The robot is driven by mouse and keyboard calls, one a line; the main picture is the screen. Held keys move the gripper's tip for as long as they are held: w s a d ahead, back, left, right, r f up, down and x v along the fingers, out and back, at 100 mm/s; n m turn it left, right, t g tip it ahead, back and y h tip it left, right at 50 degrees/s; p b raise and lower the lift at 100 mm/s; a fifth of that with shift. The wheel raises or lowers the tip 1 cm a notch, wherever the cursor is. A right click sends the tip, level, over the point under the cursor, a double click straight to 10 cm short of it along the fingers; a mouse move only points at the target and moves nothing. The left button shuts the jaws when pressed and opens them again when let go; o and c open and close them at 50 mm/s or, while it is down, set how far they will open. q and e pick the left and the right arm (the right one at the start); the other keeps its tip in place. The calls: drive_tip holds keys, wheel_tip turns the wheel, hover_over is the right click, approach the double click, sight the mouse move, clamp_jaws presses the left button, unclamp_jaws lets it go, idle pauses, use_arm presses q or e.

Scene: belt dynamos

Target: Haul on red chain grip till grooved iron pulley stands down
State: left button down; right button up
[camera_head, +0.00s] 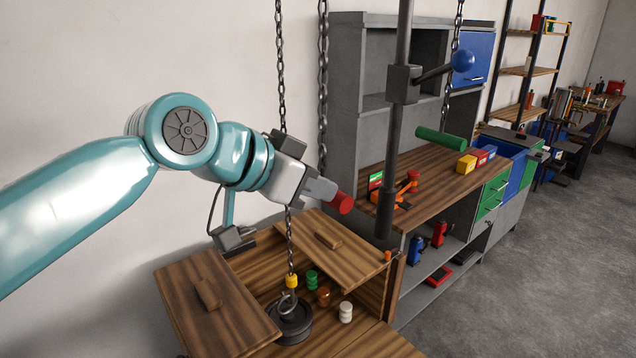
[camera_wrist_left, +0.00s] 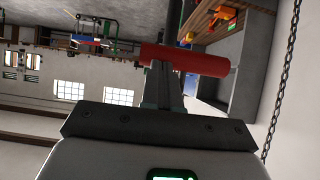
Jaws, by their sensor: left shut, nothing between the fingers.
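The red chain grip (camera_head: 341,203) is a short red cylinder at the end of my left gripper (camera_head: 322,190). In the left wrist view the red grip (camera_wrist_left: 190,60) lies crosswise at the tips of the shut fingers (camera_wrist_left: 163,75). I cannot tell whether they touch. The fingers hold nothing. The dark grooved iron pulley (camera_head: 292,324) is low in the wooden box, under a chain (camera_head: 282,80) with a yellow hook piece (camera_head: 291,281). Whether it rests on the box floor or hangs just above is unclear. My right gripper is not in view.
The wooden box has two open lids (camera_head: 215,305) and several small coloured spools inside. A green cylinder (camera_head: 445,138) shows over the workbench (camera_head: 425,185). Floor at right is clear.

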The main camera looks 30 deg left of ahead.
use_arm(q)
wheel_tip(320, 180, down, 25)
drive_tip(key=b, duration=2.1)
drive_tip(key=shift+r, duration=0.35)
